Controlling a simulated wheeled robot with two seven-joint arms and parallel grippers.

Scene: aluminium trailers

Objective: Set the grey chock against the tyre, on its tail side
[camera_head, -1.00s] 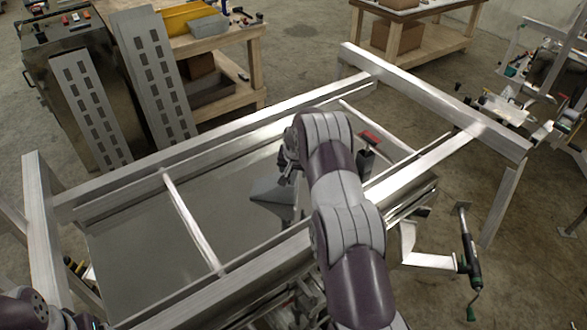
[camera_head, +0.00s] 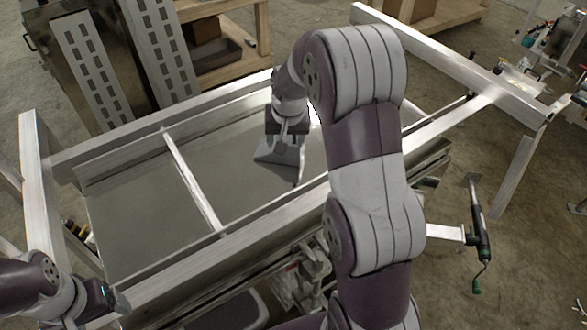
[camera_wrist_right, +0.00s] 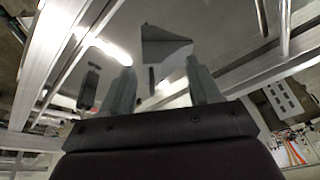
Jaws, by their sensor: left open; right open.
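The grey chock (camera_head: 278,152) is a wedge that appears to lie on the grey sheet floor (camera_head: 135,205) inside the aluminium frame. My right arm reaches over the frame, and its gripper is just above and partly over the chock in the head view. In the right wrist view, the right gripper (camera_wrist_right: 160,73) has its two fingers wide apart and empty; the chock (camera_wrist_right: 166,46) shows beyond the fingertips, between their lines. My left gripper (camera_head: 117,299) is at the bottom left, open, away from the chock. I cannot make out a tyre in these frames.
Frame rails (camera_head: 235,265) and a crossbar (camera_head: 192,182) border the sheet floor. A wooden bench (camera_head: 225,65) and slotted ramps (camera_head: 160,50) stand behind. A green-handled tool (camera_head: 481,240) is at the right. The left part of the sheet floor is clear.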

